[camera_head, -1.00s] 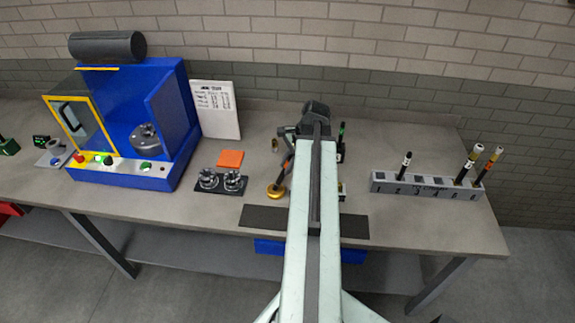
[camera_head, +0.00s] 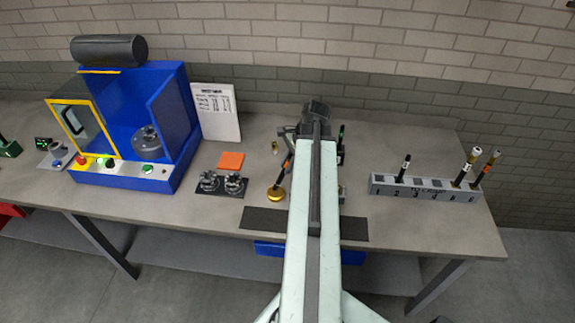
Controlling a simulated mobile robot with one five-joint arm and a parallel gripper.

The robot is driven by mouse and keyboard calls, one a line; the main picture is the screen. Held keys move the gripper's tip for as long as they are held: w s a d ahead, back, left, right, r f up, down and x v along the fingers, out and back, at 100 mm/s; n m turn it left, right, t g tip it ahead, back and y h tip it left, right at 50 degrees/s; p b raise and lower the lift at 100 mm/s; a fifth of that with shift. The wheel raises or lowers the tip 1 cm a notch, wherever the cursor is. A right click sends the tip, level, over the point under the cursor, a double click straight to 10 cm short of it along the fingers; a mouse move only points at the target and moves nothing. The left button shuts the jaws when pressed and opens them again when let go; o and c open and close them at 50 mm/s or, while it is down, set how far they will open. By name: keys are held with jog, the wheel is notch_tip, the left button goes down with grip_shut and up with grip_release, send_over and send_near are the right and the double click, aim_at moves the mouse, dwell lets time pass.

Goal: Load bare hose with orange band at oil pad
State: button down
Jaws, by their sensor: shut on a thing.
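A thin black hose with an orange band (camera_head: 285,165) stands slightly tilted, left of my pale arm. My gripper (camera_head: 291,136), partly hidden by the arm, is shut on this hose near its upper part. The hose's lower end is at a round gold piece (camera_head: 275,195); I cannot tell whether they touch or are joined. A flat orange square (camera_head: 231,160) lies on the bench to the left. I cannot tell which of these is the oil pad.
A blue machine (camera_head: 173,180) with a yellow-framed door stands left. Two round metal fixtures (camera_head: 209,181) sit on a dark plate. A grey numbered rack (camera_head: 425,190) at right holds several hoses. A dark mat (camera_head: 262,219) lies at the front edge. A small brass fitting (camera_head: 275,147) stands near the gripper.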

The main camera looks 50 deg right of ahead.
jog(key=shift+r+p, duration=2.4)
jog(key=shift+r, duration=0.4)
jog(key=shift+f, duration=0.1)
jog(key=shift+s+f, duration=0.1)
